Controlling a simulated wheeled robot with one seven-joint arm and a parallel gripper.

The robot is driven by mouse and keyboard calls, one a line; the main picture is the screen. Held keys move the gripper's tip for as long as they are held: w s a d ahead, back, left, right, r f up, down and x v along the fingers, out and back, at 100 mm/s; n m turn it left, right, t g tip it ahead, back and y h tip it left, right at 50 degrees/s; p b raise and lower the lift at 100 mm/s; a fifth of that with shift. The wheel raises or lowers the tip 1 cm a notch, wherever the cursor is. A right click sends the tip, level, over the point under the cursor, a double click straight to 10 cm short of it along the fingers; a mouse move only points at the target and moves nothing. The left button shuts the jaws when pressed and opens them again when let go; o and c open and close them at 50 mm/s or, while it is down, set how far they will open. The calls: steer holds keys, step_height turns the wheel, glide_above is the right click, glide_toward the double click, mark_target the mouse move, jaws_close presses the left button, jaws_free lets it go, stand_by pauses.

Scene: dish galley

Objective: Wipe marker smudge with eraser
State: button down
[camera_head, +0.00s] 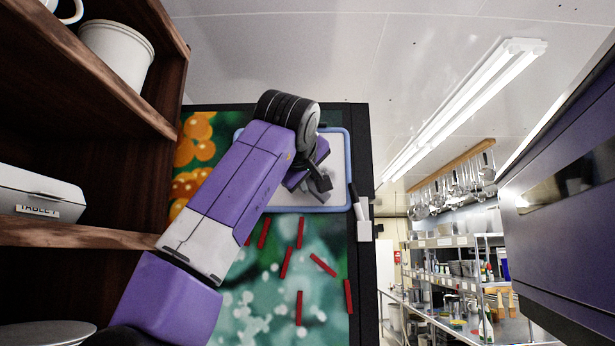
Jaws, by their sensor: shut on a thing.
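A whiteboard (338,147) with a light blue frame hangs on the dark panel in the middle of the head view. A grey marker smudge (312,190) shows on its white surface, partly behind my gripper. My gripper (318,178) is in front of the board, at the smudge, with its dark fingers shut. My purple and white arm covers the board's left part. The eraser is mostly hidden by my gripper and cannot be made out clearly; whether it touches the board cannot be told.
A marker (354,196) and a small white holder (364,231) are at the board's right edge. Several red strips (323,265) lie on the green picture below. Left is a wooden shelf (85,235) with a white pot (118,55) and box (38,193). A dark cabinet (560,190) stands right.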

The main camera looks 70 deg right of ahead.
mark_target(341, 179)
steer(key=shift+p+x, duration=0.5)
steer(key=shift+x, duration=0.5)
stand_by(0.8)
steer(key=shift+r, duration=0.1)
